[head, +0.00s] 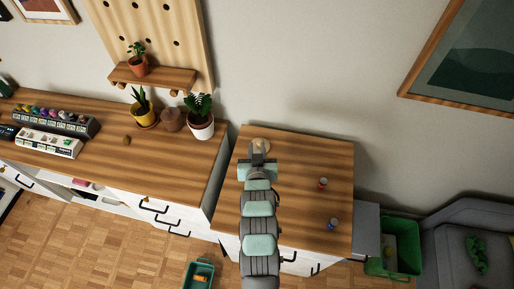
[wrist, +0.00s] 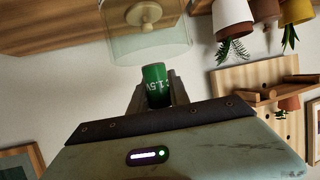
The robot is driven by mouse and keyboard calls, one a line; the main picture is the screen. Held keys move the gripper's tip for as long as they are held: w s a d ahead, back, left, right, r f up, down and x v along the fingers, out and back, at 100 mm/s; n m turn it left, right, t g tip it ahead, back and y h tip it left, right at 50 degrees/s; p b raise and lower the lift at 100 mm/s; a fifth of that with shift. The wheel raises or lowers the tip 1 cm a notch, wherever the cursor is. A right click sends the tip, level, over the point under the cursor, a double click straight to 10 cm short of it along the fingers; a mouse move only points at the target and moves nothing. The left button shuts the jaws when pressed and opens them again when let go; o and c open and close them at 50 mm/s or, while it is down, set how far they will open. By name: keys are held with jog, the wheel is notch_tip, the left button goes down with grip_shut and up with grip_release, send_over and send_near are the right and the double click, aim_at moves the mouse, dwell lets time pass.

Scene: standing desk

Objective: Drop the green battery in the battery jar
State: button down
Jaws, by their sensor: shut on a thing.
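The green battery (wrist: 155,84) is held between my gripper's fingers in the wrist view, with its "1.5V" marking showing. My gripper (wrist: 154,92) is shut on it. A clear glass jar (wrist: 122,48) shows just past the battery at the top of the wrist view. A round wooden piece with a knob (wrist: 146,14) shows at the jar; I cannot tell whether it closes the jar. In the head view my gripper (head: 258,158) is at the back left of the right-hand desk, in front of the jar (head: 262,143), hiding most of it. The battery is hidden there.
A red battery-like can (head: 322,183) and a blue one (head: 333,223) stand on the desk's right side (head: 300,165). A green bin (head: 405,260) is on the floor at right.

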jog(key=c, duration=1.1)
grip_release()
jog(key=shift+c, duration=0.2)
jog(key=shift+s+r, duration=0.15)
jog(key=shift+s, duration=0.45)
jog(key=v, duration=0.9)
jog(key=shift+s+r+p, duration=0.25)
jog(key=shift+r+p, duration=0.05)
jog(key=shift+p, duration=0.15)
